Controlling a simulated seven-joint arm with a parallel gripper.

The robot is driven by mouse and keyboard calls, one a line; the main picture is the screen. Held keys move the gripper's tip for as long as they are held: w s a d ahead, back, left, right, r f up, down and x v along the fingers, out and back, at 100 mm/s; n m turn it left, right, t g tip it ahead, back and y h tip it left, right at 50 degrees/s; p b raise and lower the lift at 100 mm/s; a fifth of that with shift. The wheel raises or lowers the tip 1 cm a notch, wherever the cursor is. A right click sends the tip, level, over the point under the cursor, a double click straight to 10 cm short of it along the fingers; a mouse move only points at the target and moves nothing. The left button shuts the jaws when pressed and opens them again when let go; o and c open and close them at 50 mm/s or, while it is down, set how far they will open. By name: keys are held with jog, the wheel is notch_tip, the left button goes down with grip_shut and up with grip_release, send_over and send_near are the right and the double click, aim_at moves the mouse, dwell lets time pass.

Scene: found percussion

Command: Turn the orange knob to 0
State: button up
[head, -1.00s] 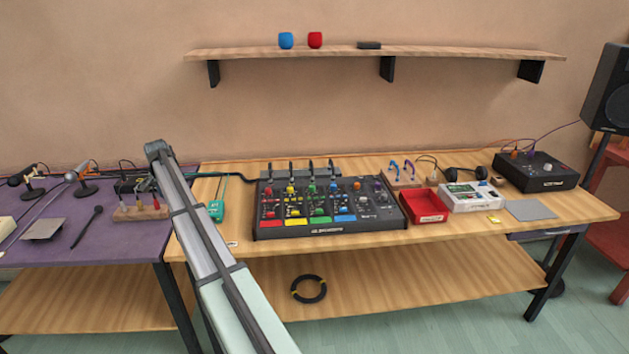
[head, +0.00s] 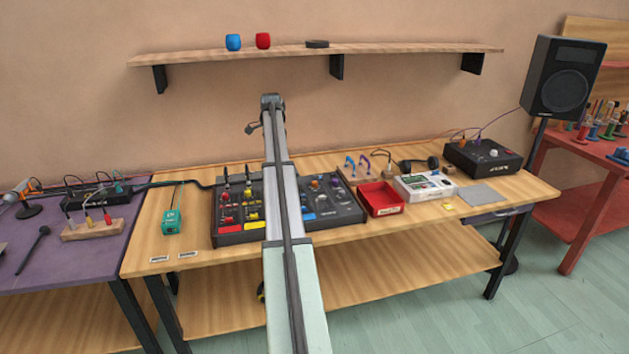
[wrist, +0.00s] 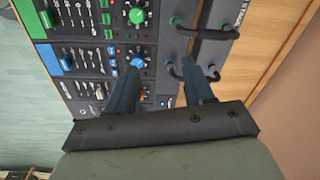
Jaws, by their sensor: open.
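The orange knob (head: 315,184) stands near the top of the black mixer (head: 340,213), right of my arm in the head view. In the wrist view I cannot clearly pick it out; my left finger covers part of the panel there. My gripper (wrist: 160,78) is open and empty over the mixer's upper edge in the wrist view, with the fingers well apart. A blue knob (wrist: 138,62) is near the left fingertip and a green knob (wrist: 136,15) is farther up. In the head view my arm hides the mixer's middle, and the fingers are not clear.
A red tray (head: 381,199) and a white device (head: 425,187) stand right of the mixer. A green box (head: 172,222) lies left. A shelf (head: 200,57) hangs above.

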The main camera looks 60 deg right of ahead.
aim_at(315, 182)
jog(key=s+d+r+m, duration=0.25)
jog(key=s+d, duration=0.55)
jog(key=s, duration=0.5)
jog(key=shift+m+y, duration=0.25)
jog(key=shift+y, duration=0.05)
jog(key=f, duration=1.3)
jog(key=shift+w+f, duration=0.25)
jog(key=shift+f, duration=0.1)
jog(key=shift+c, duration=0.4)
grip_shut()
